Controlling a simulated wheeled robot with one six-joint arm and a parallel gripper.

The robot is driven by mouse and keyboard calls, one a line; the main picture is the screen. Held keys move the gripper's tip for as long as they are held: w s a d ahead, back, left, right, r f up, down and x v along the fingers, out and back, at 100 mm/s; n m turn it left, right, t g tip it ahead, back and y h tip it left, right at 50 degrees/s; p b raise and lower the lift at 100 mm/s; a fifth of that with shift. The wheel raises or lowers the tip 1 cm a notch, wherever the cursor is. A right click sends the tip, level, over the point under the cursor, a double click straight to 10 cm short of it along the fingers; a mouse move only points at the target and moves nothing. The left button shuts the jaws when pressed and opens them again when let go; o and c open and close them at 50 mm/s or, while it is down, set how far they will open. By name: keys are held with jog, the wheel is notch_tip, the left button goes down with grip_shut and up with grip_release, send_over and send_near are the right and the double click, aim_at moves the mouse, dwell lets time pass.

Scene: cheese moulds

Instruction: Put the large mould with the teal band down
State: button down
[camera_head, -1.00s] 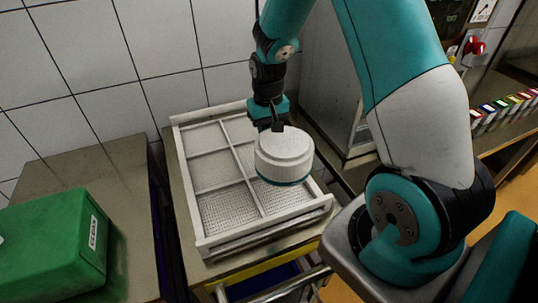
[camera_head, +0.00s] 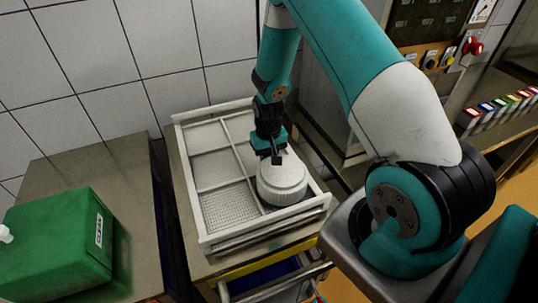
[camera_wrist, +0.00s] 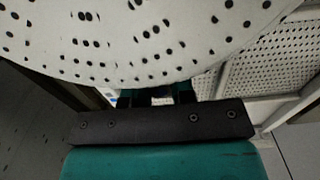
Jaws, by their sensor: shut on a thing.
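The large mould (camera_head: 281,184) is a white round drum, at the right front of the white divided tray (camera_head: 204,243) in the head view. Its lower edge sits below the tray's rim line, in or just over the front right compartment; I cannot tell whether it touches the floor. The teal band is barely visible now. My gripper (camera_head: 277,157) is shut on the mould at its back upper edge. In the wrist view the perforated white mould (camera_wrist: 150,40) fills the top, and my gripper (camera_wrist: 155,97) is partly hidden beneath it.
The tray's other compartments look empty. A green box (camera_head: 55,240) stands on the bench (camera_head: 90,160) to the left. A tiled wall (camera_head: 100,60) rises behind the tray. A metal cabinet stands right of the tray, and a row of coloured-topped items (camera_head: 497,107) lies at the far right.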

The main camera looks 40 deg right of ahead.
jog(key=c, duration=1)
grip_release()
jog(key=shift+f, duration=0.1)
jog(key=shift+o, duration=0.2)
jog(key=shift+r, duration=0.6)
notch_tip(320, 180, up, 11)
jog(key=b, duration=0.3)
jog(key=s+a+r+n+y, duration=0.1)
jog(key=s+a+r+n, duration=0.2)
jog(key=a+r, duration=0.5)
jog(key=s+a+r+n+y, duration=0.1)
jog(key=s+a+r+n, duration=0.2)
jog(key=s+a, duration=0.4)
jog(key=s+a+r+n+y, duration=0.2)
jog(key=s+a+r+n, duration=0.2)
jog(key=s+a, duration=0.3)
jog(key=s+r, duration=0.1)
jog(key=s, duration=0.4)
jog(key=shift+r, duration=0.25)
jog(key=shift+s+a, duration=0.1)
